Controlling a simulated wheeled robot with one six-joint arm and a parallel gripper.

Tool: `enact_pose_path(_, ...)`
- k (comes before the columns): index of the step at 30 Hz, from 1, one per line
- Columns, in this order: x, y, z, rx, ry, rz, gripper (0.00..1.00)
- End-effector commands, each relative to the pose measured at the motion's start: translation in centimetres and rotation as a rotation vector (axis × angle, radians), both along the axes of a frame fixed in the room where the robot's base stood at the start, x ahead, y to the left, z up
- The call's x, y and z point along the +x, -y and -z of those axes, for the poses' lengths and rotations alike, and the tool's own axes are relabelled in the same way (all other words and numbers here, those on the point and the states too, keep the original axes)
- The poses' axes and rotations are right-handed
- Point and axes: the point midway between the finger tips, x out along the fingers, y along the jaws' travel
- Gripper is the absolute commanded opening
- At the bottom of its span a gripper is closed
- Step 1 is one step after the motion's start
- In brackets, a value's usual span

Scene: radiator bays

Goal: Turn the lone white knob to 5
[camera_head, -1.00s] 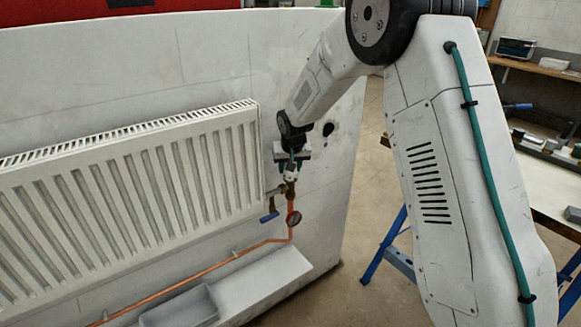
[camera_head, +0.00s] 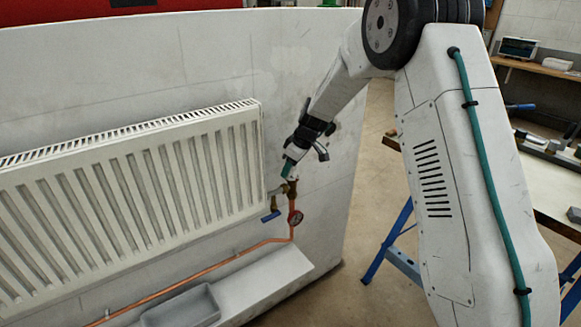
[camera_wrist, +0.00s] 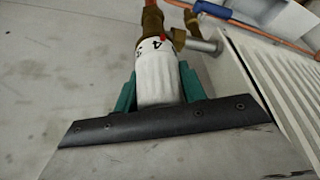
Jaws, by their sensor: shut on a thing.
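The white knob (camera_wrist: 158,75) is a ribbed cap on a brass valve (camera_wrist: 152,20) at the end of the copper pipe, beside the radiator. In the wrist view a "4" and part of another numeral show near its brass end, with a small red mark close to the 4. My gripper (camera_wrist: 157,92) has a green finger on each side of the knob and is shut on it. In the head view my gripper (camera_head: 288,170) is at the valve by the radiator's right end and mostly hides the knob.
The white radiator (camera_head: 130,185) is just left of the valve. A grey tray (camera_head: 185,305) lies on the ledge. A workbench stands at right.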

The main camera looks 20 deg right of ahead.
Motion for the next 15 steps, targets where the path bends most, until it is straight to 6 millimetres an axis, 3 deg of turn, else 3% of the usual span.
enact_pose_path(15,-0.26,-0.05,0.06,0.000,0.000,-0.448,0.18)
